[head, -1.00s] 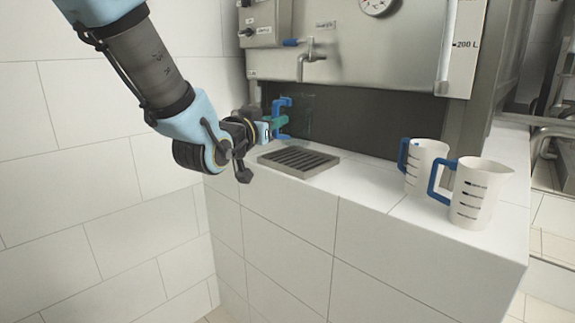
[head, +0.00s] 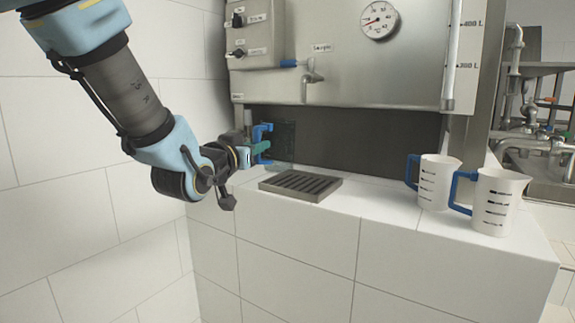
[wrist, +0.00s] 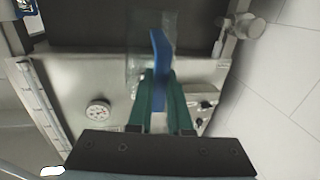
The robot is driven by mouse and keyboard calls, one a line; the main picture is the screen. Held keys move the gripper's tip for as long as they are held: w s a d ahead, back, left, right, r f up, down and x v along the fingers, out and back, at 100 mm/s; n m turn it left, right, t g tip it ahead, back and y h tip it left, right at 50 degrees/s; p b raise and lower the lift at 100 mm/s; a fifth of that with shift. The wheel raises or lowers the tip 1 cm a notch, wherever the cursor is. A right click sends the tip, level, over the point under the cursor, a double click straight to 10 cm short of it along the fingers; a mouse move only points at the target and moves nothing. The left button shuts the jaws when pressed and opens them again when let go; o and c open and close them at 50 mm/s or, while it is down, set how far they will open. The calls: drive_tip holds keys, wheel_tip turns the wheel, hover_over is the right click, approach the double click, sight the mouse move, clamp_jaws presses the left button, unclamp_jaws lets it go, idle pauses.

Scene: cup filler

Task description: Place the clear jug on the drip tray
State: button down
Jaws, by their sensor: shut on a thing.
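The clear jug (head: 284,141) is see-through with a blue handle and shows faintly against the dark panel in the head view. My gripper (head: 258,149) is shut on its blue handle (head: 267,131), at the jug's left side. In the wrist view the green fingers of my gripper (wrist: 161,90) close on the blue handle (wrist: 159,50), with the clear body of the jug (wrist: 140,45) beyond it. The drip tray (head: 300,185) is a dark slotted tray on the white tiled ledge, below and to the right of the jug. The jug looks upright.
Two white jugs with blue handles, the nearer one (head: 497,203) and the farther one (head: 436,183), stand on the ledge at the right. A steel tank (head: 340,65) with a tap (head: 312,74) is above the tray. A tiled wall (head: 70,200) is at the left.

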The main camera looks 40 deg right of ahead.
drive_tip(key=p, duration=0.3)
hover_over(286, 166)
drive_tip(key=w+d, duration=0.4)
drive_tip(key=w, duration=0.1)
drive_tip(key=shift+s+d, duration=0.2)
drive_tip(key=shift+s, duration=0.05)
drive_tip(key=f, duration=0.2)
drive_tip(key=shift+a+f, duration=0.2)
drive_tip(key=shift+f, duration=0.1)
wheel_tip(286, 166, down, 4)
drive_tip(key=shift+r, duration=0.1)
drive_tip(key=shift+d+p, duration=0.15)
drive_tip(key=shift+p, duration=0.35)
drive_tip(key=shift+f, duration=0.3)
drive_tip(key=shift+f+b, duration=0.2)
drive_tip(key=shift+b, duration=0.1)
drive_tip(key=c, duration=0.8)
unclamp_jaws()
drive_tip(key=shift+c, duration=0.2)
